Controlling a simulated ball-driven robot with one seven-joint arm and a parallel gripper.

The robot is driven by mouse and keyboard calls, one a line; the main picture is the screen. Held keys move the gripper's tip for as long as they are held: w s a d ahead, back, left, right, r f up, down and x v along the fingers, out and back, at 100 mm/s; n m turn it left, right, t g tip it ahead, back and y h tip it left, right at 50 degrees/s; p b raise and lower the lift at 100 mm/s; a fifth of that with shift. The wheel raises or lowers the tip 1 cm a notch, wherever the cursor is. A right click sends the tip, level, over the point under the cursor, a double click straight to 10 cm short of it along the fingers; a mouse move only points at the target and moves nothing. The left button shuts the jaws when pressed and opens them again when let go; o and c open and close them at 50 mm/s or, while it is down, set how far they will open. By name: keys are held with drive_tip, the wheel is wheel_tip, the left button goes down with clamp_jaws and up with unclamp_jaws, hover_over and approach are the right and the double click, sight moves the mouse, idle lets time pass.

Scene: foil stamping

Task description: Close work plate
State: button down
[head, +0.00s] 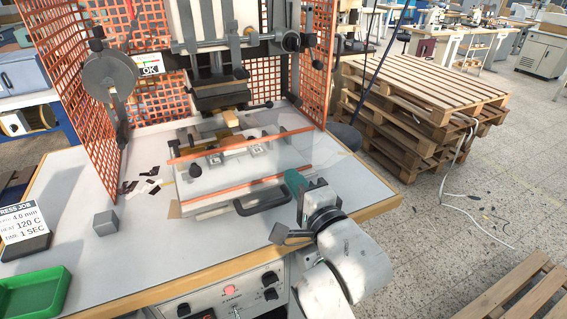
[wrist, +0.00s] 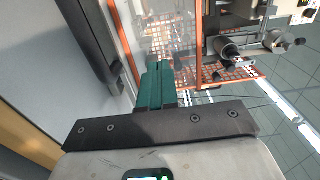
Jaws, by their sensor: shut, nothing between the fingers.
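The work plate (head: 262,157) appears to be the pale plate low in the press, partly seen through a clear panel. That panel (head: 225,178) has an orange strip (head: 240,187) along its lower edge and another above. A black handle (head: 262,199) sits at its front. My gripper (head: 294,183) is just right of the handle, with its teal fingers together and empty. In the wrist view the fingers (wrist: 157,85) are side by side beside the clear panel and an orange strip (wrist: 127,45). A dark bar, apparently the handle (wrist: 92,42), is to their left. I cannot tell whether the fingers touch the panel.
Orange mesh guards (head: 95,123) flank the press head (head: 218,90) overhead. A small grey block (head: 105,223), a sign (head: 22,228) and a green tray (head: 35,292) are on the left of the bench. Wooden pallets (head: 415,105) stand to the right.

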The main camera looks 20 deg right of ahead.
sight(278, 160)
drive_tip(key=shift+w+p, duration=0.45)
drive_tip(key=shift+w, duration=2.1)
drive_tip(key=w+b, duration=0.3)
drive_tip(key=w, duration=0.4)
drive_tip(key=shift+w+f+b, duration=0.15)
drive_tip(key=shift+w+b, duration=0.2)
drive_tip(key=shift+w, duration=0.2)
drive_tip(key=shift+r, duration=0.35)
